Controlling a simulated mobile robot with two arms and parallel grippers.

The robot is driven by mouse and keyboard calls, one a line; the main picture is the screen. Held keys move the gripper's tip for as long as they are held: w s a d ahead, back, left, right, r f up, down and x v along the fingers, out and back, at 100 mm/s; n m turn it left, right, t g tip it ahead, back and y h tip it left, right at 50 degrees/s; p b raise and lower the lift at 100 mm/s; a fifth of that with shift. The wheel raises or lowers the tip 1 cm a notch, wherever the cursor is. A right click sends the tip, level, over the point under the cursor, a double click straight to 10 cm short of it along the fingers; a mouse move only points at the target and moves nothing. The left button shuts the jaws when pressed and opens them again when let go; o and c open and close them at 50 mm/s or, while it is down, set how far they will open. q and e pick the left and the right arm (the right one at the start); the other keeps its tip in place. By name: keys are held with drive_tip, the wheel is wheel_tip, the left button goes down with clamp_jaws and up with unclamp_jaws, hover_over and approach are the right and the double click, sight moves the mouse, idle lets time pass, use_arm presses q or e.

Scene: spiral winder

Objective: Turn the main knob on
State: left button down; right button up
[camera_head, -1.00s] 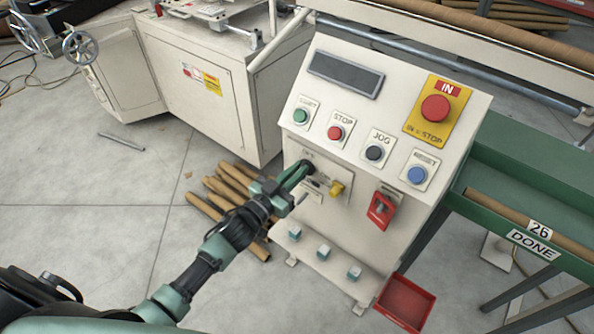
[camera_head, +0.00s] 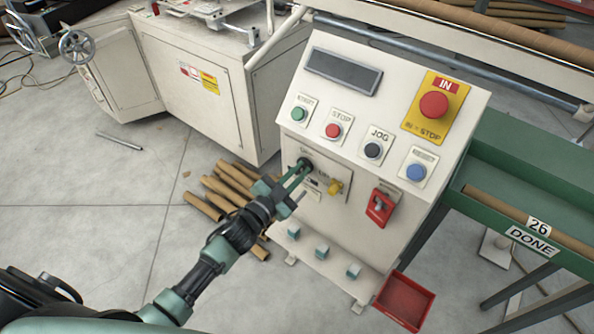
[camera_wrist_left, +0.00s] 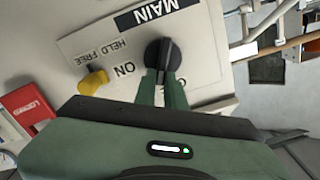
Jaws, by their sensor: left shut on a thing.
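The main knob (camera_head: 304,164) is a black rotary knob at the upper left of a small plate on the white control panel's front. In the left wrist view the knob (camera_wrist_left: 160,60) sits by an upside-down MAIN label (camera_wrist_left: 147,15). An ON label (camera_wrist_left: 125,70) is to its left; another label, partly hidden by a finger, is to its right. My left gripper (camera_head: 298,173) is shut on the knob, its two green fingers (camera_wrist_left: 161,82) on either side of it. The knob's grip bar looks near upright in the wrist view. My right gripper is not in view.
A yellow HELD/FREE switch (camera_head: 334,187) is close to the right of the knob. A red-tagged switch (camera_head: 381,206) is further right. Push buttons and a red stop button (camera_head: 434,105) are above. Small pale blocks (camera_head: 322,252) stick out below. Cardboard tubes (camera_head: 220,200) lie on the floor left.

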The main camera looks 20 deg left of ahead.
use_arm(q)
drive_tip(key=m+b, duration=0.1)
drive_tip(key=m, duration=0.3)
drive_tip(key=f+m+b, duration=0.1)
drive_tip(key=m, duration=0.3)
drive_tip(key=d+f+m+b, duration=0.1)
drive_tip(key=m+b, duration=0.1)
drive_tip(key=m, duration=0.2)
drive_tip(key=shift+s, duration=0.25)
drive_tip(key=shift+f, duration=0.1)
idle(0.4)
drive_tip(key=c, duration=1.5)
unclamp_jaws()
